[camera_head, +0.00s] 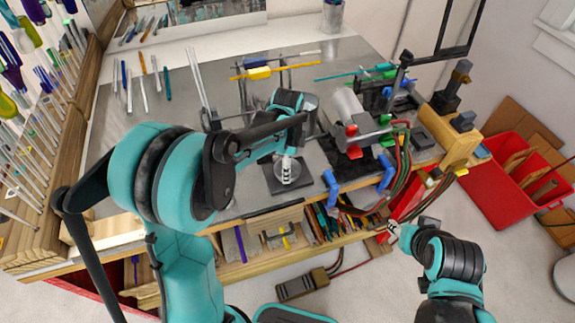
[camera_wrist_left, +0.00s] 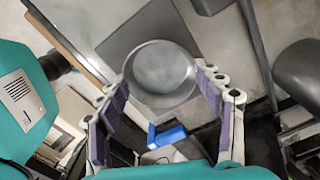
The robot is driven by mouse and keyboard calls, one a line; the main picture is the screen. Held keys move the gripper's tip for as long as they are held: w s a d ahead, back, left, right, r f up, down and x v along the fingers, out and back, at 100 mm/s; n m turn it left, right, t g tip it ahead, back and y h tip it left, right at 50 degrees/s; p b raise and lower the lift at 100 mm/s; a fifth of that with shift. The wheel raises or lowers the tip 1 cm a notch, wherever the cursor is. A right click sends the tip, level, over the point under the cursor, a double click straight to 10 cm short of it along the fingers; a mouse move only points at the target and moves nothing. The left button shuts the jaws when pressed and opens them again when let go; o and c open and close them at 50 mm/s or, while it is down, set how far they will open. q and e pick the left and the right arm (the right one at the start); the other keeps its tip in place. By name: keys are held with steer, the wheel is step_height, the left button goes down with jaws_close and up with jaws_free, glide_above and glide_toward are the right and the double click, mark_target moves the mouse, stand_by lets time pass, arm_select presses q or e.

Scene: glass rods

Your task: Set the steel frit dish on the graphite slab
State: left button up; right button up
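The steel frit dish (camera_wrist_left: 160,72) is a round, shallow grey dish between the purple-padded fingers of my left gripper (camera_wrist_left: 160,84). The fingers meet its rim on both sides. In the head view my left gripper (camera_head: 287,166) points down over the dark square graphite slab (camera_head: 276,187), and the dish is mostly hidden by it. In the left wrist view the dish overlaps part of the slab (camera_wrist_left: 125,42). I cannot tell whether the dish touches the slab. My right gripper (camera_head: 392,230) is off the bench's front edge, small, with its opening unclear.
A metal cylinder (camera_head: 346,104) on a red-footed support stands right of the slab. Blue clamps (camera_head: 386,173) sit at the front edge. Rods on coloured holders (camera_head: 258,72) stand behind. A red bin (camera_head: 510,185) is at right.

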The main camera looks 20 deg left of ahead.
arm_select(q)
steer(key=o, duration=0.4)
steer(key=shift+o, duration=0.2)
steer(key=shift+r, duration=0.35)
step_height(320, 180, up, 11)
steer(key=p, duration=0.2)
steer(key=s+a+n+t, duration=0.2)
steer(key=s+n+t, duration=0.5)
steer(key=s+n, duration=0.8)
steer(key=shift+s+a+f+n, duration=0.3)
steer(key=shift+s+a+f, duration=0.1)
steer(key=shift+s, duration=0.55)
